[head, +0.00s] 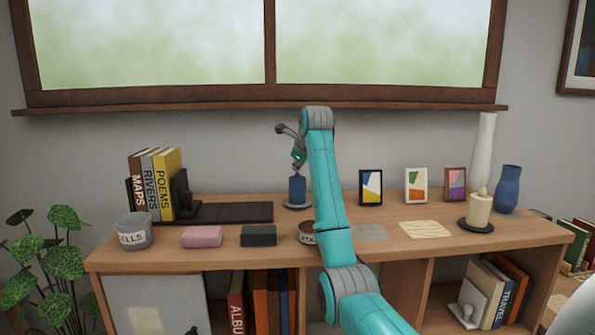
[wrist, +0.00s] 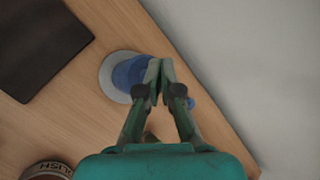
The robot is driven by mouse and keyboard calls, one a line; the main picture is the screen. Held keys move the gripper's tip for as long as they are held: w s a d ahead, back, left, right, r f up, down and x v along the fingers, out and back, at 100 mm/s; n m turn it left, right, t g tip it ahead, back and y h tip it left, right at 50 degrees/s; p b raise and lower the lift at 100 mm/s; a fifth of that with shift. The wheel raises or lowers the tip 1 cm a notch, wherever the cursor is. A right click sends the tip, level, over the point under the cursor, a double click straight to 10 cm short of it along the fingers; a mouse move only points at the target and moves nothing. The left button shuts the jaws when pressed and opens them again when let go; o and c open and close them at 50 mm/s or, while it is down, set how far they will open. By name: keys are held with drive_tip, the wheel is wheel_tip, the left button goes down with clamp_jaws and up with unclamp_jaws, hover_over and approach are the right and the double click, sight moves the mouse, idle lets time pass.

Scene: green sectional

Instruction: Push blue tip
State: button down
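A blue candle (head: 297,190) stands upright on a round grey dish (head: 287,206) at the back of the wooden shelf top. In the wrist view the blue candle (wrist: 128,72) shows on its dish (wrist: 106,84), just left of my fingertips and partly hidden by them. My gripper (head: 299,163) is above the candle in the head view, pointing down. In the wrist view the fingertips of my gripper (wrist: 161,72) meet, with nothing seen between them. I cannot tell whether they touch the candle. A small blue patch (wrist: 190,103) shows beside the right finger; I cannot tell what it is.
Left are a dark tray (head: 232,212), books (head: 160,180), a labelled bowl (head: 134,232), a pink block (head: 202,237) and a dark block (head: 259,236). Right are small frames (head: 370,187), a cream candle (head: 479,209) and a blue vase (head: 508,189). The wall (wrist: 240,60) is close behind.

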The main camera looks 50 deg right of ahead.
drive_tip(key=shift+f, duration=0.15)
drive_tip(key=shift+r, duration=3.15)
